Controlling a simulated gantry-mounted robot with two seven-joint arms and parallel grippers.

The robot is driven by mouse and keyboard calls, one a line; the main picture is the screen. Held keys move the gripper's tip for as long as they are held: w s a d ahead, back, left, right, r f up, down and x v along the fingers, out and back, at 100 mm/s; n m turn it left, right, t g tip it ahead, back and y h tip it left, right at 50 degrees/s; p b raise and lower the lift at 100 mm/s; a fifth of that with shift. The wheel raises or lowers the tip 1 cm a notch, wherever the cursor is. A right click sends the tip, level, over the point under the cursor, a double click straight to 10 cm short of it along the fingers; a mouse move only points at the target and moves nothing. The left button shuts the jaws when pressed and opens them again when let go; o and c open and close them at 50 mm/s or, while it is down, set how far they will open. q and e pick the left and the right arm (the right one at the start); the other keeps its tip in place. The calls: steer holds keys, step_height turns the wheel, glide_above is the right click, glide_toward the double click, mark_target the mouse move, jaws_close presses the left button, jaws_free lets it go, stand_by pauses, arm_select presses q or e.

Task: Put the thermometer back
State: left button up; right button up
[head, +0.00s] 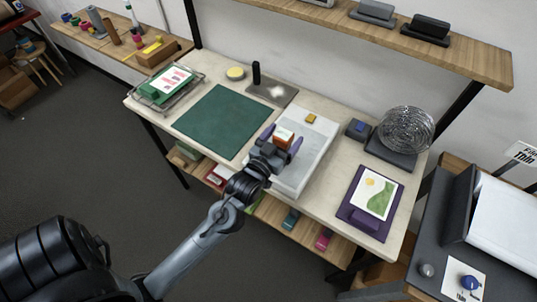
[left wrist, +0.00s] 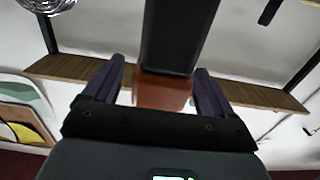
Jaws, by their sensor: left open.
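An orange-brown and black block with a pale label (head: 284,135), which looks like the thermometer, is at the near left part of a white flat unit (head: 318,133) on the bench. In the left wrist view its orange-brown part (left wrist: 162,90) and black part (left wrist: 178,35) show between my fingers. My left gripper (head: 284,140) is open, with one finger on each side of the block. I cannot tell whether either finger touches it. Whether the block rests on the unit is hidden. My right gripper is not in view.
A green mat (head: 222,121) lies left of the unit. A small dark box (head: 357,129) and a wire ball (head: 405,130) stand to its right. A purple board with a picture (head: 375,193) lies at the right front. A wooden shelf (head: 440,50) hangs above the back.

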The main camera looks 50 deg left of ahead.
arm_select(q)
steer(key=v, duration=1)
steer(key=s+d+f+m+g+h, duration=0.35)
steer(key=d+f+g, duration=0.25)
steer(key=f, duration=0.3)
steer(key=s+d+f+g, duration=0.1)
steer(key=s+f+g, duration=0.1)
steer(key=s+g, duration=0.2)
steer(key=s+d+f+m+g, duration=0.1)
steer(key=s+f+g, duration=0.2)
steer(key=s, duration=0.3)
steer(key=shift+s+g+h, duration=0.35)
steer(key=shift+g, duration=0.15)
step_height(320, 180, up, 27)
steer(key=p, duration=2.7)
